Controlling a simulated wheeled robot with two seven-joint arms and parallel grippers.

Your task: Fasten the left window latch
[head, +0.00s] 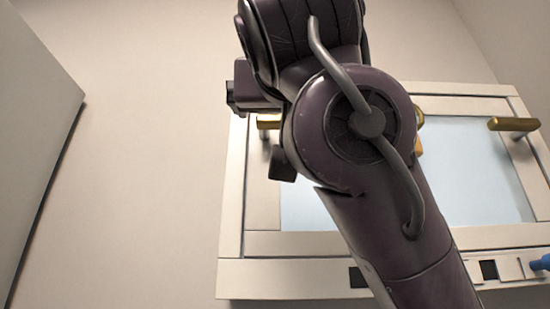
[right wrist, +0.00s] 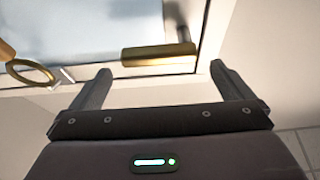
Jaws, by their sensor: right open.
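The window (head: 258,200) has a pale frame and light blue glass, partly hidden by my right arm. The left latch (head: 268,121) is a gold bar at its upper left; my arm hides most of it. In the right wrist view the latch (right wrist: 158,54) lies level at the edge of the glass. My right gripper (right wrist: 160,72) is open and empty, with the latch just beyond its fingertips in the picture. I cannot tell whether they touch. In the head view its fingers are hard to make out. My left gripper is out of view.
A gold ring (right wrist: 33,72) shows left of the latch in the wrist view. A second gold latch (head: 513,124) is at the window's upper right. The sill has dark squares (head: 488,270) and a blue knob (head: 540,263). A pale panel (head: 35,130) stands at left, with bare wall between.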

